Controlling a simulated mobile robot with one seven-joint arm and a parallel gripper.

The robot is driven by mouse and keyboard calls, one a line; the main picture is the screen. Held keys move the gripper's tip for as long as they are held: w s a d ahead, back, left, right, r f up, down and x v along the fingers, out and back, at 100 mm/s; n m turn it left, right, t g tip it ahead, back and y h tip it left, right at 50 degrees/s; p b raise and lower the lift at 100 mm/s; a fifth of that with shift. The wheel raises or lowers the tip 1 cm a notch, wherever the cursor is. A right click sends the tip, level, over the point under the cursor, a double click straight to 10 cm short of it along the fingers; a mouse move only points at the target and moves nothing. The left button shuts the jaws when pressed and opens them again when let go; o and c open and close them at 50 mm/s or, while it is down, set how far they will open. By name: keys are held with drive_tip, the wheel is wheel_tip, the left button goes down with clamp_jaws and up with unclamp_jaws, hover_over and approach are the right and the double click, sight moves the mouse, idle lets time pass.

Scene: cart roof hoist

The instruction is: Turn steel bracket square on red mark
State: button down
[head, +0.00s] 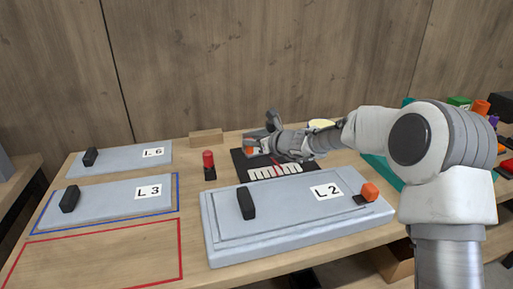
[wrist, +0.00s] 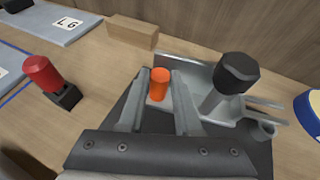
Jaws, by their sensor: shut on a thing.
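The steel bracket (head: 255,135) is a grey metal piece at the back of a black mat (head: 240,167). In the wrist view the steel bracket (wrist: 195,72) shows a black-capped post and an orange peg (wrist: 160,84). My gripper (head: 258,149) is at the bracket; in the wrist view my gripper (wrist: 158,88) has one finger on each side of the orange peg and is shut on it. A red mark (head: 279,170) runs across the white scale strip (head: 290,169) in front. My gripper and wrist hide part of the bracket and mat, so its angle to the mark is unclear.
A red-topped peg (head: 208,159) stands left of the mat and a wooden block (head: 206,138) behind. Grey plates L2 (head: 290,233), L3 (head: 105,205) and L6 (head: 125,160) have black handles. An orange piece (head: 370,191) is on L2. The red-outlined area (head: 100,262) is empty.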

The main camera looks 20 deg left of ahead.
drive_tip(key=shift+w+a+f+m+t+h+b, duration=0.15)
drive_tip(key=shift+a+m+t+h+b, duration=0.2)
drive_tip(key=shift+b, duration=0.9)
drive_tip(key=shift+w+f+m+t+h+b, duration=0.15)
drive_tip(key=shift+m+t+b, duration=0.3)
drive_tip(key=shift+b, duration=0.8)
drive_tip(key=shift+s+r+h+b, duration=0.1)
drive_tip(key=shift+r+h+b, duration=0.2)
drive_tip(key=shift+b, duration=0.4)
drive_tip(key=c, duration=0.6)
unclamp_jaws()
drive_tip(key=shift+s+f+p+v, duration=0.1)
drive_tip(key=shift+p+v, duration=0.5)
drive_tip(key=shift+v, duration=3.75)
drive_tip(key=shift+s+f+p+v, duration=0.15)
drive_tip(key=shift+p+v, duration=0.4)
drive_tip(key=shift+v, duration=3.8)
